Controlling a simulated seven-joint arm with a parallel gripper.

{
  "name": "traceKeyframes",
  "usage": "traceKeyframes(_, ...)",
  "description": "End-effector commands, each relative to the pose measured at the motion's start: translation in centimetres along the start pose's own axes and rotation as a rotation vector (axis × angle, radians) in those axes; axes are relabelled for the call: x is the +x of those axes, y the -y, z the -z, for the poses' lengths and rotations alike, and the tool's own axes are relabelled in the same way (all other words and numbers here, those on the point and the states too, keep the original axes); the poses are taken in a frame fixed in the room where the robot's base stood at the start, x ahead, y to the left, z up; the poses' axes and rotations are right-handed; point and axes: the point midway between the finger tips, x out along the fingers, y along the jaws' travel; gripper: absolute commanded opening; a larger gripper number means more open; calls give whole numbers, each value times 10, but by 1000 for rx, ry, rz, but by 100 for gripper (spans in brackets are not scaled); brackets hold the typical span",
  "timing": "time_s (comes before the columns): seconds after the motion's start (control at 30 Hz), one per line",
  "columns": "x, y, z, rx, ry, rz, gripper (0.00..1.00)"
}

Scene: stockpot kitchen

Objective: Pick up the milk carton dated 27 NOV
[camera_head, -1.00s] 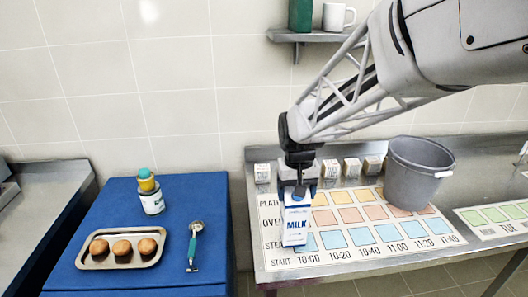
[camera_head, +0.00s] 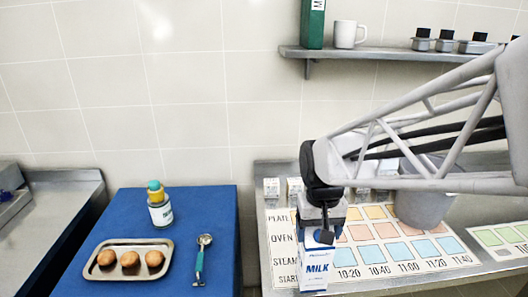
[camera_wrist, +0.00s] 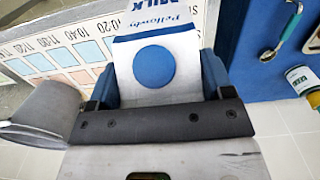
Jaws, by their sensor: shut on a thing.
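A white and blue milk carton (camera_head: 318,266) with "MILK" on its front is upright over the front left of the printed chart in the head view. My gripper (camera_head: 322,232) is above it and shut on its upper part. In the wrist view the carton's white top with a round blue cap (camera_wrist: 154,67) sits between the two blue fingers of my gripper (camera_wrist: 158,85). No date can be read on the carton. I cannot tell whether its base touches the counter.
The chart (camera_head: 448,262) with coloured squares lies on the steel counter. A grey bucket (camera_head: 424,205) stands at its right, partly behind my arm. Small labelled blocks (camera_head: 272,187) line the back. Left is a blue table (camera_head: 100,220) with a bun tray (camera_head: 162,266), jar (camera_head: 161,213) and scoop (camera_head: 201,262).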

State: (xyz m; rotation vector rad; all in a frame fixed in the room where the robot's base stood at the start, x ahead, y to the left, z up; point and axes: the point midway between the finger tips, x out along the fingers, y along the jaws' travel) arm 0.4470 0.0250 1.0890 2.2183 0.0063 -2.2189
Motion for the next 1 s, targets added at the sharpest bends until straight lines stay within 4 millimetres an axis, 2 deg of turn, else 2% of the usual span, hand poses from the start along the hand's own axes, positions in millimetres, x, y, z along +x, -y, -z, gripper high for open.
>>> traceKeyframes(0.2,-4,-1,-26,0,-4,0,0)
traceKeyframes(0.5,-5,-2,-49,0,-2,0,0)
traceKeyframes(1.0,-6,-3,-58,0,-2,0,0)
